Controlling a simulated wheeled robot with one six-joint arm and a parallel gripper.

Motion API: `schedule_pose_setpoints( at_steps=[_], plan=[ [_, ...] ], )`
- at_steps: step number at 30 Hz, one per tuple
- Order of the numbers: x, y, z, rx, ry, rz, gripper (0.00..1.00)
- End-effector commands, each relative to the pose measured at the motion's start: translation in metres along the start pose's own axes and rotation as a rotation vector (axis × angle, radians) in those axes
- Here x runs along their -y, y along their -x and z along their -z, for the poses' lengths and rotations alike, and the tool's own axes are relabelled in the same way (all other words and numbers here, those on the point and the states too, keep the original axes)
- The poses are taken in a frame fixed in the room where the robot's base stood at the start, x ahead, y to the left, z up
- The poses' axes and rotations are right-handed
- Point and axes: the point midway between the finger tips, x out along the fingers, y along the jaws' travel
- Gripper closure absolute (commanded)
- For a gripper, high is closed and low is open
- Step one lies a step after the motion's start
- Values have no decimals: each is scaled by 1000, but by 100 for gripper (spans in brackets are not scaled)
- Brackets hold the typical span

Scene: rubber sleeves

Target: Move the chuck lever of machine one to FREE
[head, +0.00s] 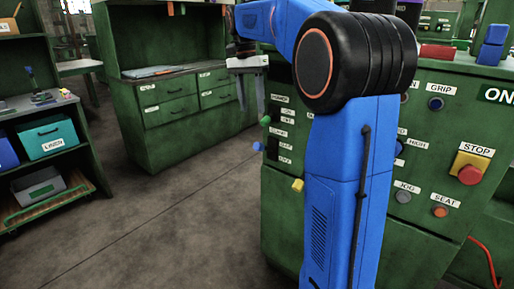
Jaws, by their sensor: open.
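Machine one (430,215) is the green cabinet at the right, with a partly cut-off plate reading "ON" (500,96). On its left part, levers end in a green knob (265,121), a blue knob (257,146) and a yellow knob (297,185). Small white labels (286,135) stand beside them, too small to read surely, so I cannot tell which lever is the chuck lever or where it is set. My gripper (251,101) points down, open and empty, above and slightly left of the green knob. My blue arm hides the middle of the panel.
A green drawer bench (165,140) stands behind. A shelf with a teal bin (48,139) is at left. The floor (180,215) between is clear.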

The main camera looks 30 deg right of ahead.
Motion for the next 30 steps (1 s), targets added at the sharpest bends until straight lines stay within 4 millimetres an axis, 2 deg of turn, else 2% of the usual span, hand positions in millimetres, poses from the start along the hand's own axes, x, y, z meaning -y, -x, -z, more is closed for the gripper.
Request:
schedule_pose_setpoints(
  at_steps=[21,30],
  plan=[
    [-1,-125,0,1,1,-1,56],
    [0,-156,0,0,2,1,56]
  ],
)
